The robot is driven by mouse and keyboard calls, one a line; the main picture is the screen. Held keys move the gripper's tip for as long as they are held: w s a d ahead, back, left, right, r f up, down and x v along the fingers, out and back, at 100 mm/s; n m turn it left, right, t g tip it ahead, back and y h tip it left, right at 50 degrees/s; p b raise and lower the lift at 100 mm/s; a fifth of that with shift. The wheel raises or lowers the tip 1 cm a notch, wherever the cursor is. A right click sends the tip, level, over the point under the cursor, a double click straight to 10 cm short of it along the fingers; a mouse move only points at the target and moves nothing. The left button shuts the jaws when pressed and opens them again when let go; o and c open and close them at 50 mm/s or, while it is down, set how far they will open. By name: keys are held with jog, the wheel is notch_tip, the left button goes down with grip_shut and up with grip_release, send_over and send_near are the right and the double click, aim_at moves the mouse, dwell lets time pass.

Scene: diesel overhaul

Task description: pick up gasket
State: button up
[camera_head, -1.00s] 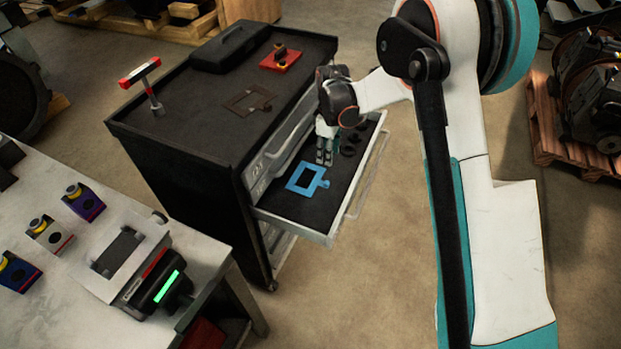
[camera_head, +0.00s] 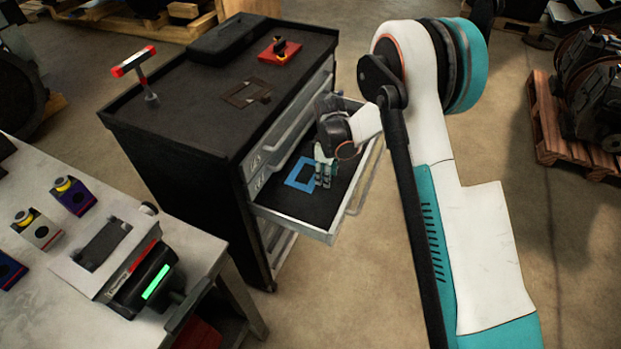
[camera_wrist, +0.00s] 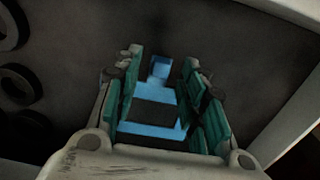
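The blue gasket (camera_head: 292,180) lies flat in the open drawer (camera_head: 318,235) of the black tool cabinet. It is a square frame with a small tab. Whether the fingertips touch the drawer floor cannot be told.
Dark rings (camera_wrist: 14,85) lie in the drawer, left in the wrist view. The drawer walls stand close around my gripper. On the cabinet top are a brown gasket (camera_head: 236,97), a red block (camera_head: 280,51) and a red-handled tool (camera_head: 143,75). A workbench (camera_head: 50,310) stands lower left.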

jog(key=shift+f, duration=0.3)
jog(key=shift+r, duration=0.1)
grip_shut()
